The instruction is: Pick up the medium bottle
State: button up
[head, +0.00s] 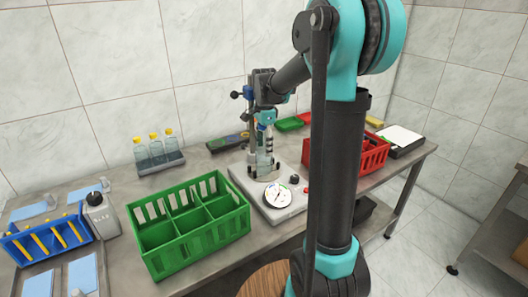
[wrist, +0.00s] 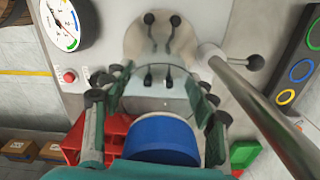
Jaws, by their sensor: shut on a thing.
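My gripper (wrist: 158,112) is over the grey press stand, with one finger on each side of a blue, round-ended thing (wrist: 163,140) with a pale part beyond it. I take it to be the medium bottle, but its full shape is hidden. My gripper (head: 264,150) also shows in the head view, pointing down beside the stand's post. A clear bottle-like shape (head: 263,165) shows low between the fingers, just above the base. I cannot tell whether it touches the base.
The press base (head: 243,183) carries a round gauge (head: 277,196) in front. A green divided crate (head: 202,238) stands to its left, a red crate (head: 370,155) to its right. Three yellow-capped bottles (head: 154,148) stand in a rack at the back left. A blue bin (head: 45,242) is far left.

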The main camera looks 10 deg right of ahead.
jog(key=c, duration=0.8)
jog(key=shift+r, duration=0.1)
